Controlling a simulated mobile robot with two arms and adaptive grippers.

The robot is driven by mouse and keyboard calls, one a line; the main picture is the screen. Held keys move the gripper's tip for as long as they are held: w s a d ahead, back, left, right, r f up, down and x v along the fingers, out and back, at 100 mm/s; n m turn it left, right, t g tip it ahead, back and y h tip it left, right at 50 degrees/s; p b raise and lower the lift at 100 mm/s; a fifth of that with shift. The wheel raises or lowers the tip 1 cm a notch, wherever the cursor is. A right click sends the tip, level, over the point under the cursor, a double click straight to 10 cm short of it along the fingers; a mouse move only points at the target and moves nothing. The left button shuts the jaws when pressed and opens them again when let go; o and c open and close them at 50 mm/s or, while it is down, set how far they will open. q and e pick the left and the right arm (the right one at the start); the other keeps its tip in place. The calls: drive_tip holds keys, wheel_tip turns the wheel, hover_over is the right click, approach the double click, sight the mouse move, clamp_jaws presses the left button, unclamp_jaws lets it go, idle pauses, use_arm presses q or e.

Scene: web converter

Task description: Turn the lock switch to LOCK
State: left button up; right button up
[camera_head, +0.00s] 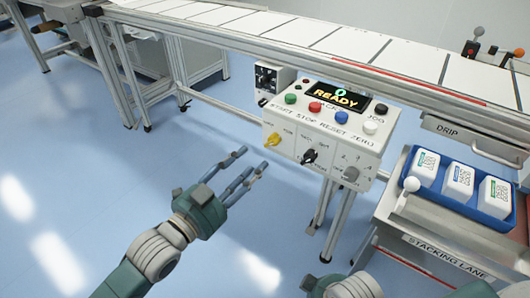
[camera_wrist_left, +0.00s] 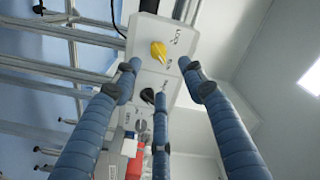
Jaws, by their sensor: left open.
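The white control box (camera_head: 315,125) has a yellow knob (camera_head: 272,139), a black knob (camera_head: 310,157) and a grey knob (camera_head: 350,173) on its front face. The small labels are too blurred for me to tell which knob is the lock switch. My left gripper (camera_head: 246,166) is open and empty, to the left of the front face and apart from it. In the left wrist view its three fingers (camera_wrist_left: 160,78) point at the box, with the yellow knob (camera_wrist_left: 158,51) beyond and between the upper two fingertips. The black knob (camera_wrist_left: 147,96) shows beside the lower finger. Only part of my right arm shows at the bottom edge; its fingers are hidden.
Coloured push buttons and a display (camera_head: 338,97) reading READY are on the box top. A small black-faced unit (camera_head: 272,79) is behind it. A conveyor (camera_head: 330,42) runs behind. A blue tray (camera_head: 462,200) with white blocks stands right. Floor (camera_head: 120,180) left is clear.

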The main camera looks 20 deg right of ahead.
sight(270, 144)
use_arm(q)
drive_tip(key=b+x, duration=0.1)
drive_tip(key=x, duration=0.8)
drive_tip(key=shift+w+d, duration=0.35)
drive_tip(key=shift+d, duration=0.05)
use_arm(e)
drive_tip(key=shift+v, duration=1.15)
drive_tip(key=shift+d, duration=0.1)
use_arm(q)
clamp_jaws()
